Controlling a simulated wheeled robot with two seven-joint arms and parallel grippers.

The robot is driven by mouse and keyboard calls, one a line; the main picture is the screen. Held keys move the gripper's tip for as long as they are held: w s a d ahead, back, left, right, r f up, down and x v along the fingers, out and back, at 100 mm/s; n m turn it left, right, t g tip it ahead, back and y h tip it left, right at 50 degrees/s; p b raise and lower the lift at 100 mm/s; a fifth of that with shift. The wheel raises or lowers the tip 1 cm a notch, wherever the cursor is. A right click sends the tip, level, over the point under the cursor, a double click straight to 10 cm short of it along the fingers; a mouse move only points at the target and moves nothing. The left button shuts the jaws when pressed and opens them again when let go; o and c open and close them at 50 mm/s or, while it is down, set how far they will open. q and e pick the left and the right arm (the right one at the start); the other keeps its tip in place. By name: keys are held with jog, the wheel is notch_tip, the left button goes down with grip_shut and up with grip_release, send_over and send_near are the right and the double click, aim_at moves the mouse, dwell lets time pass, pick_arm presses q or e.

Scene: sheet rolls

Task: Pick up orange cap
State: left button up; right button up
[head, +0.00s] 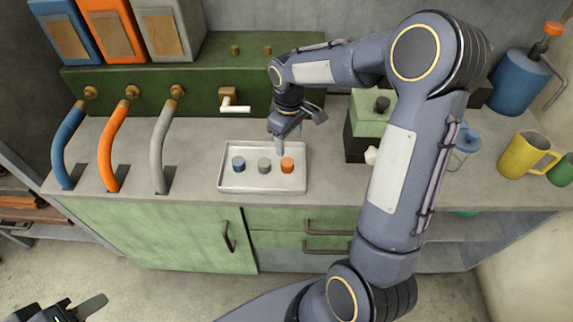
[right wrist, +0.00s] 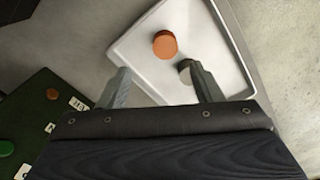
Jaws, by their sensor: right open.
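The orange cap (head: 287,164) stands at the right end of a row of caps on a white tray (head: 235,186) on the counter. It also shows in the right wrist view (right wrist: 165,44), beyond my fingertips. A grey cap (head: 264,165) and a blue cap (head: 238,164) stand to its left. My right gripper (head: 288,142) hangs above the tray's back edge, close to the orange cap. In the right wrist view, its open fingers (right wrist: 158,78) hold nothing, and one partly hides the grey cap. My left gripper (head: 82,307) is low at the bottom left, partly cut off, away from the counter.
Blue, orange and grey hoses (head: 112,145) curve down to the counter at the left. A green box (head: 366,125) stands right of the tray, with a yellow mug (head: 524,156) and a blue can (head: 518,82) farther right. Bare counter lies left of the tray.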

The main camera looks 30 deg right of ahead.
aim_at(288, 162)
jog(key=f, duration=0.6)
jog(key=shift+s+a+f+p, duration=0.25)
jog(key=shift+s+a+p, duration=0.05)
jog(key=shift+s+p, duration=0.05)
jog(key=shift+f, duration=0.6)
jog(key=c, duration=1)
jog(key=shift+c, duration=0.2)
jog(key=shift+r, duration=0.15)
jog(key=shift+w+r, duration=0.1)
jog(key=shift+r, duration=0.4)
jog(key=s+a+r+b, duration=0.2)
jog(key=s+a+r, duration=0.1)
jog(key=a+r, duration=0.9)
jog(key=shift+s+a, duration=0.15)
jog(key=shift+a, duration=0.7)
